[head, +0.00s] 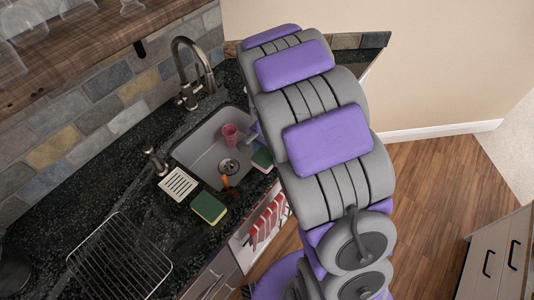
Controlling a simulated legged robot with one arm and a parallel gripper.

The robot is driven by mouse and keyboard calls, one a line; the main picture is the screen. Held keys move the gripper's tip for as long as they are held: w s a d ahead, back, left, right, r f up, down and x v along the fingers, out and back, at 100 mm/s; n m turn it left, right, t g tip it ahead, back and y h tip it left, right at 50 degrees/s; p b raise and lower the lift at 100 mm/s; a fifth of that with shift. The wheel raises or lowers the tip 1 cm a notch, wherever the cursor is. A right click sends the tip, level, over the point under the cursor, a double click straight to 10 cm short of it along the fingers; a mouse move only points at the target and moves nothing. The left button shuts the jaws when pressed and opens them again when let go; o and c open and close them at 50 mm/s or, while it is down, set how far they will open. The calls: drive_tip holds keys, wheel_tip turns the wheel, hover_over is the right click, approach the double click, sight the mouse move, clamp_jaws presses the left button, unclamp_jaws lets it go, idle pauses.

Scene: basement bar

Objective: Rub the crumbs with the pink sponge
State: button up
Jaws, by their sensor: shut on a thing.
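My gripper is shut, seemingly on this sponge, though the contact is hidden. A small dark brown patch (234,195), perhaps the crumbs, lies on the counter at the sink's front edge.
The grey sink (196,151) holds a pink cup (230,133) and an orange item (225,182). A green and yellow sponge (208,208), a white slotted dish (178,184) and a wire rack (120,258) are on the dark counter. A tall faucet (190,70) stands behind the sink.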

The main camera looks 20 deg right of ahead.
drive_tip(key=shift+a+r+p, duration=0.2)
drive_tip(key=shift+a+r, duration=0.1)
drive_tip(key=shift+r, duration=0.25)
drive_tip(key=shift+a+r+p, duration=0.2)
drive_tip(key=shift+a+r, duration=0.05)
drive_tip(key=shift+r, duration=0.3)
drive_tip(key=shift+d, duration=0.7)
